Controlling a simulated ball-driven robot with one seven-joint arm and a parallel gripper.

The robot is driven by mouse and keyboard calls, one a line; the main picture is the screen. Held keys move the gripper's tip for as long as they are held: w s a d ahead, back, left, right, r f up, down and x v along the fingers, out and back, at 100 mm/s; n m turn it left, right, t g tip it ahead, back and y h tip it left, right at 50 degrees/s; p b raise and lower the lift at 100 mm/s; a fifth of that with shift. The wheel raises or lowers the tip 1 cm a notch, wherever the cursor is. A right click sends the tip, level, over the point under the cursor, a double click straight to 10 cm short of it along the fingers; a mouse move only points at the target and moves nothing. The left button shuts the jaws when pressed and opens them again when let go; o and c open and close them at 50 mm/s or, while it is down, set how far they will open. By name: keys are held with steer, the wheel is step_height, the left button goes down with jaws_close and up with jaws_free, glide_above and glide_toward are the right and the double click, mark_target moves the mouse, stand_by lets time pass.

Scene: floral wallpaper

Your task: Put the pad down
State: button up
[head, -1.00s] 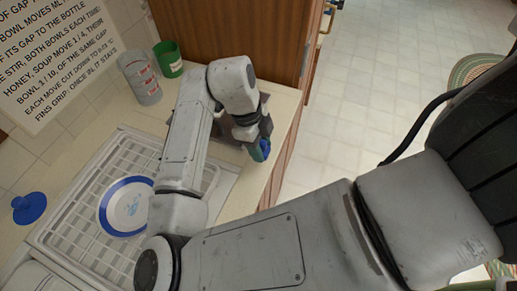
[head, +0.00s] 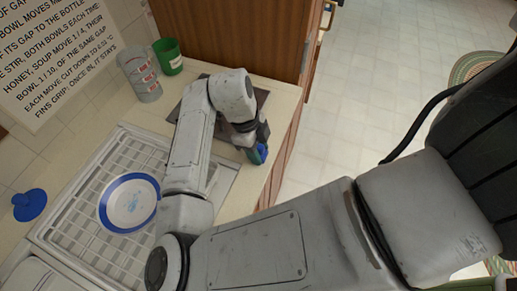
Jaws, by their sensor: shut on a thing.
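My gripper (head: 256,146) is near the front edge of the counter (head: 272,118), right of the dish rack. It is shut on the pad (head: 258,154), a small blue and green piece that shows at the fingertips. The gripper hides much of the pad. I cannot tell whether the pad touches the counter.
A white dish rack (head: 72,208) holds a blue-rimmed plate (head: 131,203). A dark flat panel (head: 262,97) lies partly behind my arm. A green cup (head: 168,57), a grey striped container (head: 140,75) and a blue knobbed object (head: 29,205) stand along the wall.

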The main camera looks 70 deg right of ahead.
steer(key=shift+f, duration=0.6)
steer(key=o, duration=1)
steer(key=shift+s+f, duration=0.1)
steer(key=shift+f, duration=0.05)
steer(key=shift+r+p, duration=0.4)
steer(key=shift+r, duration=0.15)
steer(key=b+v, duration=0.2)
steer(key=v, duration=1)
steer(key=shift+r, duration=0.35)
